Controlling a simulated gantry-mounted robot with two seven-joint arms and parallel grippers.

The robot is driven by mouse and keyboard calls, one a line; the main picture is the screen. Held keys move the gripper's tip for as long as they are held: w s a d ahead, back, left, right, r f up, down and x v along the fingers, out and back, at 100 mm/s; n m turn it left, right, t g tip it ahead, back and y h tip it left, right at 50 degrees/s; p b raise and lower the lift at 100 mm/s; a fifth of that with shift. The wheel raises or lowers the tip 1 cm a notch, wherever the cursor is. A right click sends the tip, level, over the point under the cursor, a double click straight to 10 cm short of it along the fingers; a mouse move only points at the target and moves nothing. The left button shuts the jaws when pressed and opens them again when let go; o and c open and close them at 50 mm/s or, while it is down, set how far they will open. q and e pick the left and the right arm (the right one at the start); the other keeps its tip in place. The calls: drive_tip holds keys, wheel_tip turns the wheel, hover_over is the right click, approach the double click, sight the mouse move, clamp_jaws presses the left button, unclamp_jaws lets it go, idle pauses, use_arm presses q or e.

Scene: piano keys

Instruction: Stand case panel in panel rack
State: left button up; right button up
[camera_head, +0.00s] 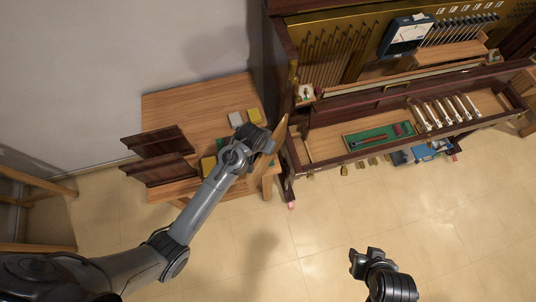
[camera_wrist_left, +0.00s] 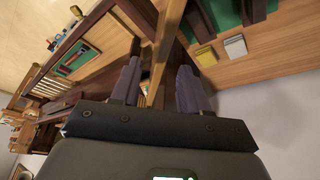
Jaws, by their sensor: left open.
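A thin light-brown wooden panel (camera_head: 281,132), which looks like the case panel, stands on edge between the side table and the piano's left end. My left gripper (camera_head: 266,143) is at this panel, with its jaws open. In the left wrist view, the panel's pale edge (camera_wrist_left: 166,45) runs down between the two spread fingers; contact cannot be told. Two dark wooden boards (camera_head: 157,142) stand on the left side of the table, perhaps in the panel rack, whose frame I cannot make out. My right gripper (camera_head: 366,257) is empty over the floor, its fingers apart.
The wooden side table (camera_head: 190,108) holds a grey block (camera_head: 235,119), a yellow block (camera_head: 253,116) and another yellow block (camera_head: 208,165). The open piano (camera_head: 350,95) fills the right, with a green tray (camera_head: 378,137) on its ledge. The tabletop's back left is clear.

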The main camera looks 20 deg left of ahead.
use_arm(q)
drive_tip(key=x, duration=0.7)
drive_tip(key=shift+f+p, duration=0.25)
drive_tip(key=shift+p, duration=0.05)
drive_tip(key=shift+w, duration=0.1)
clamp_jaws()
drive_tip(key=shift+r, duration=0.1)
idle(1.1)
